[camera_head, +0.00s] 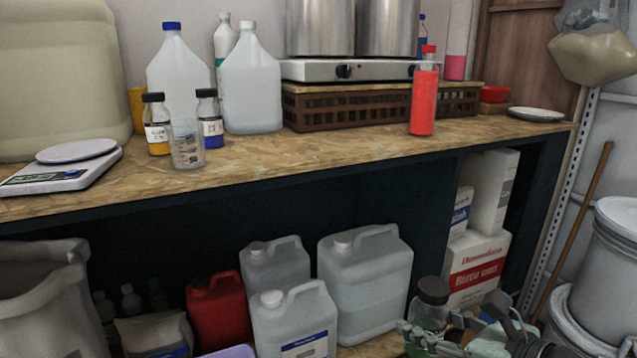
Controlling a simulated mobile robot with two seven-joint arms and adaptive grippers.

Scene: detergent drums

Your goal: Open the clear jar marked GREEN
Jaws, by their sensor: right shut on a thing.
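A clear jar with a black lid (433,290) shows at the bottom right, in front of the shelf under the counter. Green shows low in it, and its lid is on. My right gripper (430,338) is shut on this jar, with grey fingers around its lower part. No readable mark shows on the jar, and its lower part is partly hidden by the fingers. My left gripper is not in view. Two similar black-lidded jars stand on the counter, one with yellow (158,140) and one with blue (209,127).
The wooden counter (320,155) holds a scale (65,170), a measuring cup (187,148), large jugs (252,85) and a red bottle (424,100). Canisters (365,275) and boxes (477,270) fill the space below. White drums (600,270) stand at right. The counter's front middle is clear.

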